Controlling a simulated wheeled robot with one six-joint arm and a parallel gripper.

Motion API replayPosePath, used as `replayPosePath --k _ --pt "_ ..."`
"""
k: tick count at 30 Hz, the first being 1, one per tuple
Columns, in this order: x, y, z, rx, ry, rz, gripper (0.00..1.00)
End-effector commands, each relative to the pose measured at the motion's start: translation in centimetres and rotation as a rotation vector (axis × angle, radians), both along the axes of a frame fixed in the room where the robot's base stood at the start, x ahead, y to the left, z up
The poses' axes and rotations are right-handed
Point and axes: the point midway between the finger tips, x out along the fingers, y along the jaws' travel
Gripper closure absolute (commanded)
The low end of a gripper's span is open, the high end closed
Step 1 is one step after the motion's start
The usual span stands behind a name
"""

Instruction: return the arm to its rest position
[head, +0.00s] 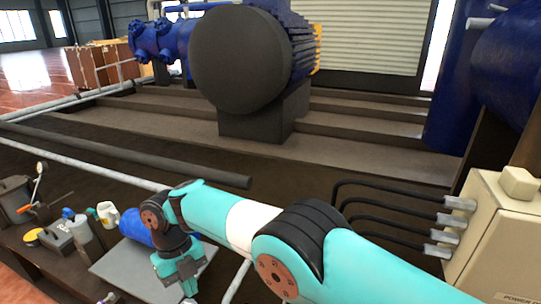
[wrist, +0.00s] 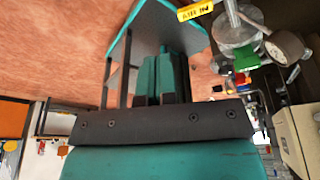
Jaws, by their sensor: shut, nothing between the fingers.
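My teal arm reaches across the bottom of the head view from the right, bent at the wrist. My gripper (head: 188,286) hangs at the arm's left end, pointing down, over a flat grey plate (head: 125,267) on the workbench. I cannot tell its height above the plate. In the wrist view, the two teal and dark fingers (wrist: 160,82) lie close together, shut with nothing between them.
Left of my gripper are a blue cylinder (head: 137,228), a white mug (head: 108,215), a grey bottle (head: 83,231) and a yellow disc (head: 32,237). A beige box (head: 497,235) with black cables stands right. The wrist view shows a round gauge (wrist: 284,47) and yellow tag (wrist: 195,10).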

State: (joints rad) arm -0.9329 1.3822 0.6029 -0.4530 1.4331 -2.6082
Motion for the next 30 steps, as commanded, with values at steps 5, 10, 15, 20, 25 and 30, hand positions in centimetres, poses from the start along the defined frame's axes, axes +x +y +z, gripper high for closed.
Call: replayPosePath --k 5,10,15,20,25,30 --pt "3.8 -4.2 8.3 -0.012 -0.061 -0.494 1.00" --pt "4.9 -10.4 15.6 -0.047 -0.091 -1.048 1.00" --pt "3.3 -17.6 21.4 -0.099 -0.081 -1.605 1.00" --pt "-0.6 -24.3 24.9 -0.168 -0.029 -2.126 1.00" --pt "-5.9 -29.9 26.2 -0.263 0.068 -2.613 1.00" --pt "-10.5 -33.3 25.9 -0.352 0.181 -2.967 1.00"
